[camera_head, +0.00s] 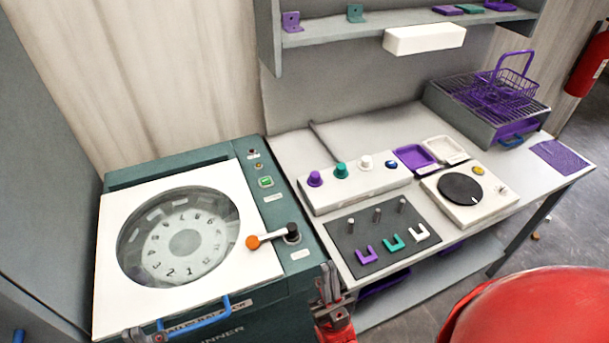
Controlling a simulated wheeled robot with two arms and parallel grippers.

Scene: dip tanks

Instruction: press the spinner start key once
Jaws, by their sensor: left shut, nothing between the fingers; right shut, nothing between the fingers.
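The spinner (113,277) is a teal machine with a white lid and a round window at the left. A green key (266,182) with a pale frame sits on its right-hand panel, apparently the start key. A lever with an orange knob (253,242) reaches from a black pivot over the lid's right edge. My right gripper (327,272) is shut and empty by the spinner's front right corner, well below the green key in the picture. My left gripper (146,335) is low at the spinner's front edge, shut and empty, partly cut off by the frame.
A blue handle (208,315) stands out at the lid's front. Right of the spinner, a bench holds a white box with coloured knobs (357,188), a dark plate with pegs (378,232) and a round-plate device (468,197). A shelf (350,25) overhangs behind.

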